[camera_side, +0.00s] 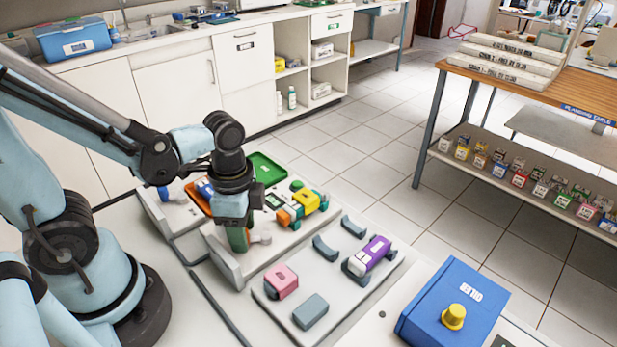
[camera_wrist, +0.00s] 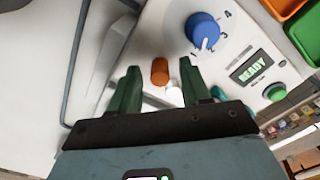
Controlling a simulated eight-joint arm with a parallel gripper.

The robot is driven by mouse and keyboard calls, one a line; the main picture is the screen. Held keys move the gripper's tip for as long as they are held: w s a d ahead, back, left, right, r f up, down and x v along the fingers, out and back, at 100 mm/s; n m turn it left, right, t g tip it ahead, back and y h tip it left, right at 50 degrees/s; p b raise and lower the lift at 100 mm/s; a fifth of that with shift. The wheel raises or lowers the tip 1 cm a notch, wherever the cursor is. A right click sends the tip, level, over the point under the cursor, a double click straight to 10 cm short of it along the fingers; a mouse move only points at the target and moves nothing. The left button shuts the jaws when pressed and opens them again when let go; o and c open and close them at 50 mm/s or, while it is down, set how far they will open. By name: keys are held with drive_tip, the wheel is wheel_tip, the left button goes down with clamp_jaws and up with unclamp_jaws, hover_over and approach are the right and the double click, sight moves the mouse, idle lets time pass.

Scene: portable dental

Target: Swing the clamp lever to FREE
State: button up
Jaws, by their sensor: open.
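My gripper (camera_wrist: 160,92) points down over the pale device, with its two dark green fingers apart. In the side view my gripper (camera_side: 238,240) hangs low over the near part of the panel. Between and just beyond the fingers, the wrist view shows a brown-orange cylinder (camera_wrist: 160,70) and a small white piece (camera_wrist: 174,96). They may belong to the clamp lever, but I cannot tell. The gripper partly hides this spot, and no FREE marking is readable. A pale grey piece (camera_side: 262,238) shows just right of the fingers in the side view.
The wrist view shows a blue numbered dial (camera_wrist: 203,30), a READY display (camera_wrist: 250,67) and a green button (camera_wrist: 275,92). An orange tray (camera_wrist: 283,8) lies beyond.

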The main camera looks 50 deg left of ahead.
clamp_jaws()
drive_tip(key=n, duration=0.2)
drive_tip(key=d+n, duration=0.1)
drive_tip(key=shift+s+n, duration=0.25)
drive_tip(key=shift+n, duration=0.05)
drive_tip(key=d+n, duration=0.1)
drive_tip(key=n, duration=0.2)
drive_tip(key=shift+d, duration=0.2)
drive_tip(key=n, duration=0.2)
drive_tip(key=d+n, duration=0.1)
drive_tip(key=n, duration=0.1)
drive_tip(key=shift+w+d, duration=0.1)
drive_tip(key=shift+w+d+n, duration=0.15)
drive_tip(key=shift+d+n, duration=0.1)
drive_tip(key=shift+n, duration=0.6)
drive_tip(key=shift+w+d+n, duration=0.15)
drive_tip(key=shift+d+n, duration=0.1)
drive_tip(key=shift+n, duration=0.6)
